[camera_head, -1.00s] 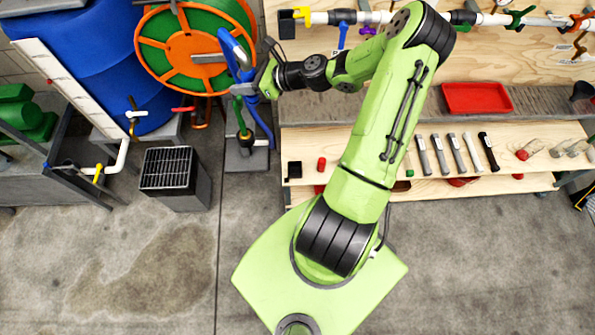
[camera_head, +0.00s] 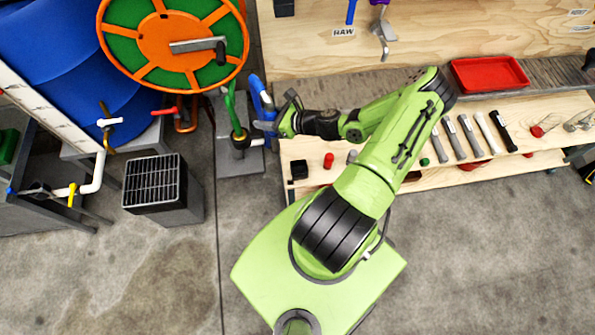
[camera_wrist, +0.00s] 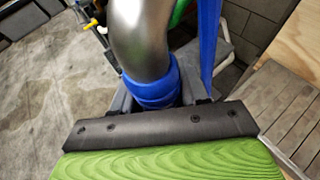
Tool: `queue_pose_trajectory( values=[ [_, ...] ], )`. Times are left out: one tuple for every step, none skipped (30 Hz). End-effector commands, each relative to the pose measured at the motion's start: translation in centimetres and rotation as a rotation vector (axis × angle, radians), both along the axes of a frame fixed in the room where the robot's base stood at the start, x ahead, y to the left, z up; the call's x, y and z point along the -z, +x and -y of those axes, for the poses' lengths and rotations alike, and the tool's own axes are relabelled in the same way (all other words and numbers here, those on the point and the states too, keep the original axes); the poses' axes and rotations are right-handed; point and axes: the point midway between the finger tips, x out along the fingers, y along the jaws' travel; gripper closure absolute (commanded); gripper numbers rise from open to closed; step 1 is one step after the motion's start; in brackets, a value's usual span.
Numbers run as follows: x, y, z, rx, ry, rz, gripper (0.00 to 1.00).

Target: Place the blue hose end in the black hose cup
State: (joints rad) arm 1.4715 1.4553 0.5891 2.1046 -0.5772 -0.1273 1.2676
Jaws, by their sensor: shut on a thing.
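The blue hose (camera_head: 257,88) hangs beside the reel, and its lower part reaches my gripper (camera_head: 266,126). In the wrist view my gripper (camera_wrist: 155,103) is shut on the blue hose end, a blue collar (camera_wrist: 152,90) under a curved silver pipe (camera_wrist: 140,38). My gripper is just right of a grey stand (camera_head: 240,175). A green hose (camera_head: 230,103) ends in a dark fitting (camera_head: 240,141) on that stand. I cannot tell which dark part there is the black hose cup; my gripper may hide it.
The orange and green reel (camera_head: 150,75) stands at upper left. A grated black bin (camera_head: 160,195) is left of the stand. Floor between bin and stand is clear.

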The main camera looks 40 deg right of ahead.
Motion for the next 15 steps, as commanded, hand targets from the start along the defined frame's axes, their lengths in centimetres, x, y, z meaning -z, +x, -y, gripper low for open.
queue_pose_trajectory(
  values=[
    [4.2,-0.7,1.4,0.066,0.011,-0.001,0.92],
    [5.9,-1.1,2.2,0.104,0.010,-0.001,0.92],
    [8.2,-1.7,3.1,0.152,0.012,-0.002,0.92],
    [9.8,-2.2,3.8,0.188,0.010,-0.001,0.92],
    [11.4,-2.6,4.3,0.223,0.010,-0.001,0.92],
    [13.3,-3.2,5.0,0.263,0.009,-0.001,0.92],
    [14.6,-3.6,5.4,0.293,0.009,0.000,0.92],
    [15.7,-3.9,5.7,0.317,0.007,0.000,0.92],
    [17.0,-4.3,6.1,0.346,0.006,0.001,0.92],
    [17.8,-4.6,6.3,0.364,0.005,0.001,0.92],
    [18.4,-4.8,6.4,0.378,0.004,0.002,0.92],
    [19.0,-5.0,6.6,0.393,0.003,0.002,0.92],
    [19.4,-5.1,6.7,0.401,0.002,0.002,0.92],
    [19.8,-5.2,6.7,0.406,0.001,0.002,0.92],
    [20.5,-5.2,6.8,0.410,0.000,0.002,0.92]
  ],
)
